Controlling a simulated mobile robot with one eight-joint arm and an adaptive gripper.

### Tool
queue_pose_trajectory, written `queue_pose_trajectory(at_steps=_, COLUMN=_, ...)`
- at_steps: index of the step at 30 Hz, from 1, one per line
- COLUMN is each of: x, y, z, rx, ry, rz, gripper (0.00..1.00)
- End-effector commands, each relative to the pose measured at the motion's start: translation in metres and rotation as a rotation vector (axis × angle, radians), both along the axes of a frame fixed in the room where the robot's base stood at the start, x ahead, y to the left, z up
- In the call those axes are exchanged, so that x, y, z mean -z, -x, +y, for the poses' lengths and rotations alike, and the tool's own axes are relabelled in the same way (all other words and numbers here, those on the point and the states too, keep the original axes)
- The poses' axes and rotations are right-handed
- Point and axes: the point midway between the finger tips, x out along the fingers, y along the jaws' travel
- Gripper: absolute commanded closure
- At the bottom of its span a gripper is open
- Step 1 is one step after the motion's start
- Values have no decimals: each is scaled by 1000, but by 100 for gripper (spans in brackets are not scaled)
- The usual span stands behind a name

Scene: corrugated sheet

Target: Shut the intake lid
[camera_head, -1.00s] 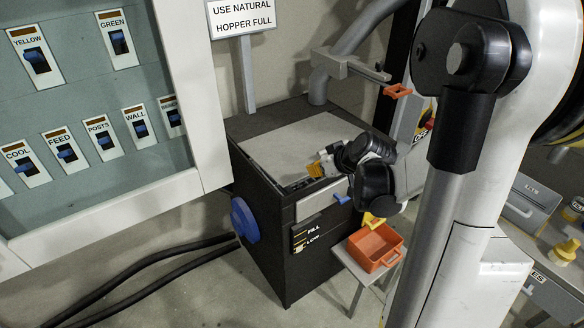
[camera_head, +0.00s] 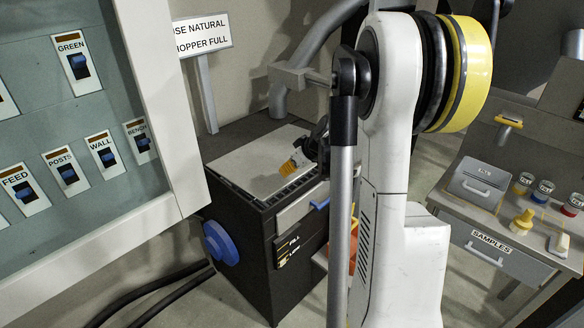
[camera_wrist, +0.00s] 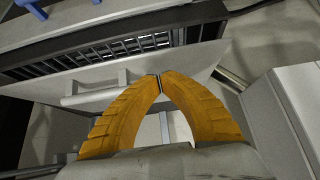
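The dark intake box (camera_head: 245,240) stands at the centre of the head view with a light grey lid panel (camera_head: 255,158) on top. A dark slotted grille (camera_head: 290,190) shows along its front edge, so that strip is uncovered. My gripper (camera_head: 288,166) is low over the right part of the panel. In the wrist view the orange fingertips (camera_wrist: 160,78) meet with nothing visible between them. They overlap a pale panel with a raised bar handle (camera_wrist: 95,88), beside the grille (camera_wrist: 120,48). I cannot tell whether they touch it.
A grey front plate (camera_head: 296,207) with a blue latch (camera_head: 320,204) is below the grille. A blue round knob (camera_head: 218,243) is on the box's left side. A switch cabinet (camera_head: 165,215) stands at left, a sample bench (camera_head: 500,240) at right. My arm partly hides an orange bin.

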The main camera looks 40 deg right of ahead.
Motion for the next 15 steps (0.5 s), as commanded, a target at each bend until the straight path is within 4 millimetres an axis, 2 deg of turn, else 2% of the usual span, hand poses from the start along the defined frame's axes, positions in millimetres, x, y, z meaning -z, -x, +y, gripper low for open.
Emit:
queue_pose_trajectory(at_steps=1, x=10, y=1, z=0, rx=0, ry=0, rz=0, gripper=100)
queue_pose_trajectory(at_steps=6, x=21, y=3, z=0, rx=0, ry=0, rz=-1, gripper=100)
queue_pose_trajectory(at_steps=15, x=22, y=3, z=0, rx=0, ry=0, rz=-1, gripper=100)
